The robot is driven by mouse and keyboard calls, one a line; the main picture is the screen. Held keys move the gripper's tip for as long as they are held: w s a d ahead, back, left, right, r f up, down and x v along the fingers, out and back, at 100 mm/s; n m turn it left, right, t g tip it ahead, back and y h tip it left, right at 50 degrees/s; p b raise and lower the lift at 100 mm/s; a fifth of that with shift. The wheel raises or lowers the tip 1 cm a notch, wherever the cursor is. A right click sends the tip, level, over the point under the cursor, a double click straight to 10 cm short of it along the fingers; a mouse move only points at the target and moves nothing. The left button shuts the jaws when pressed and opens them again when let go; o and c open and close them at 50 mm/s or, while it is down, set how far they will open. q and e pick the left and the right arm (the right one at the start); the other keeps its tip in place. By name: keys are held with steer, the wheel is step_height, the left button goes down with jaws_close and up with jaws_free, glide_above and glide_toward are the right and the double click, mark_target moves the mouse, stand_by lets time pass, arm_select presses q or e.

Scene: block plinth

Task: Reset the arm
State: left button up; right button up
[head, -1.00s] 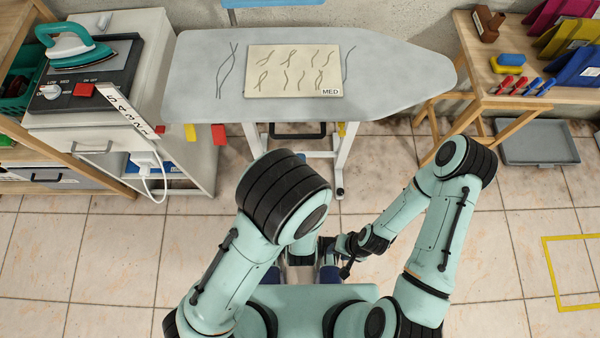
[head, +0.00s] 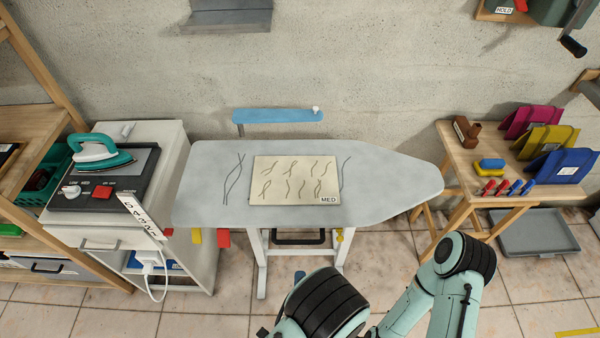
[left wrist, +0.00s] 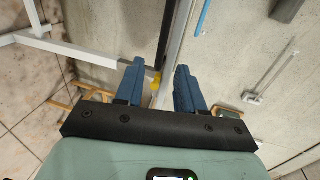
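My left gripper (left wrist: 158,80) shows in the left wrist view as two blue fingers standing apart, with nothing held between them. Past the fingers are a pale stand leg, a dark bar and a small yellow piece. In the head view only a small blue tip (head: 300,275) shows below the ironing board, just above my dark arm joint; the rest of the gripper is hidden. My two mint-green arms are bent low at the bottom of the head view. My right gripper is out of the picture.
The ironing board (head: 400,190) bears a cream mat (head: 263,192) marked MED. A cabinet (head: 185,235) with a teal iron (head: 100,152) stands left. A wooden table (head: 455,160) with coloured folders stands right, a grey tray (head: 540,237) below it. Floor shows between them.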

arm_select(q)
steer(key=shift+f, duration=0.1)
steer(key=s+a+f+n+g+p, duration=0.1)
steer(key=a+f+n+g, duration=0.3)
steer(key=f+n, duration=0.15)
steer(key=s+a+f+n+g+p, duration=0.1)
steer(key=a+f+n+g, duration=0.35)
steer(key=f, duration=0.25)
steer(key=s+a+f+n+g+h+p, duration=0.1)
steer(key=s+a+n+g, duration=0.1)
steer(key=s+n+g, duration=0.2)
steer(key=s+a+f+n+g+h+p, duration=0.1)
steer(key=s+a+f+n+g+h, duration=0.1)
steer(key=s+n+g, duration=0.2)
steer(key=s+n, duration=0.3)
steer(key=n, duration=0.1)
steer(key=shift+s+f+h+p, duration=0.15)
steer(key=shift+f+h+p, duration=0.15)
steer(key=shift+p, duration=0.1)
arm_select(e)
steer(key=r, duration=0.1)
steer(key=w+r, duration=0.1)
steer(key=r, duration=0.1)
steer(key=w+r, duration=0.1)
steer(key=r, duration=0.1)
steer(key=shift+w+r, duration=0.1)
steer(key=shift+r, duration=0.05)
